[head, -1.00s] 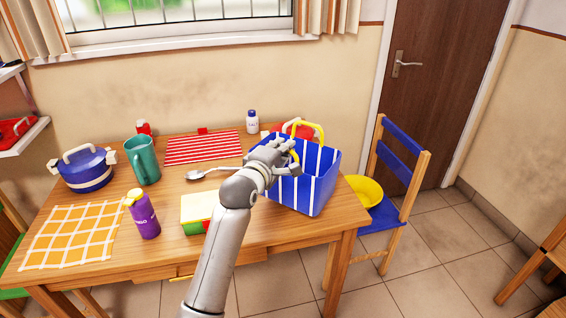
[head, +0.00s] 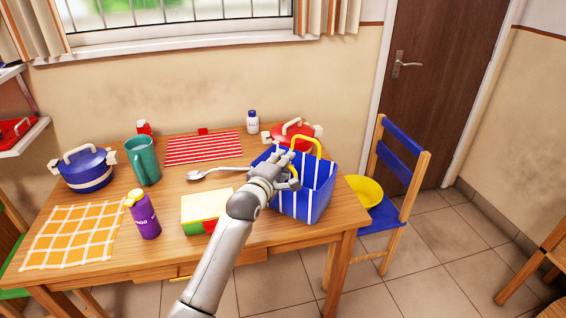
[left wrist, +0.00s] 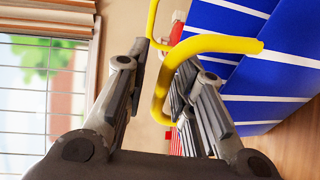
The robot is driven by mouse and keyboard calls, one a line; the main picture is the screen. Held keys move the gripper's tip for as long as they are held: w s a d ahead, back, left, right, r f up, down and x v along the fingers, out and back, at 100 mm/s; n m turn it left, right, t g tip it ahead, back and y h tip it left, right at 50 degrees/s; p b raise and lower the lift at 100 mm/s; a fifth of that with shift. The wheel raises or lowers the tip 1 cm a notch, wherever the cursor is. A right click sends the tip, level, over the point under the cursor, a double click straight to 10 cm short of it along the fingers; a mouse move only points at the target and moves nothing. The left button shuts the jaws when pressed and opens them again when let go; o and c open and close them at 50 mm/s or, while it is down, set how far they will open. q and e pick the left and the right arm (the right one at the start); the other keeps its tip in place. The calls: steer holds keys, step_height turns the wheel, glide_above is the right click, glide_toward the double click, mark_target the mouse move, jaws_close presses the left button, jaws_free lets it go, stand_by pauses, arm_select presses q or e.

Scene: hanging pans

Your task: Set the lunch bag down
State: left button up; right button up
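The lunch bag (head: 303,196) is blue with white stripes and two yellow handles. It appears to stand upright on the table near its right end. It also fills the right of the left wrist view (left wrist: 275,75). My left gripper (head: 284,172) is at the bag's near-left upper side, by the handles. In the left wrist view the fingers of my left gripper (left wrist: 160,85) are apart, with a yellow handle (left wrist: 166,75) passing between them and a gap on one side. The bag's underside is hidden. My right gripper is out of view.
The wooden table (head: 230,262) also holds a red pot (head: 292,132) behind the bag, a lunch box (head: 205,208), a purple bottle (head: 144,215), a spoon (head: 197,175), a green pitcher (head: 143,160) and a blue pot (head: 86,172). A blue chair (head: 385,216) stands to the right.

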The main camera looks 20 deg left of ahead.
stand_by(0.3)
arm_select(q)
steer(key=s+r, duration=0.1)
steer(key=s, duration=1.1)
steer(key=shift+a+r, duration=0.25)
steer(key=s+d+f+m+g, duration=0.2)
steer(key=s+f+m, duration=0.2)
steer(key=f, duration=0.9)
steer(key=s+d+f+m+g, duration=0.1)
steer(key=s+f+m+g, duration=0.3)
steer(key=f, duration=0.9)
steer(key=s+d+f+m+g, duration=0.15)
steer(key=s+f+m, duration=0.3)
steer(key=f, duration=0.85)
steer(key=s+f+m+g, duration=0.4)
steer(key=s+f, duration=1.1)
steer(key=f, duration=0.1)
steer(key=s+a+f+m+g, duration=0.1)
steer(key=s+f, duration=0.3)
steer(key=s, duration=0.8)
steer(key=s+a+f+m+g, duration=0.2)
steer(key=s+f+g, duration=0.1)
steer(key=s, duration=0.8)
steer(key=shift+s+f+y, duration=0.3)
steer(key=shift+s+f, duration=0.05)
steer(key=shift+f, duration=0.55)
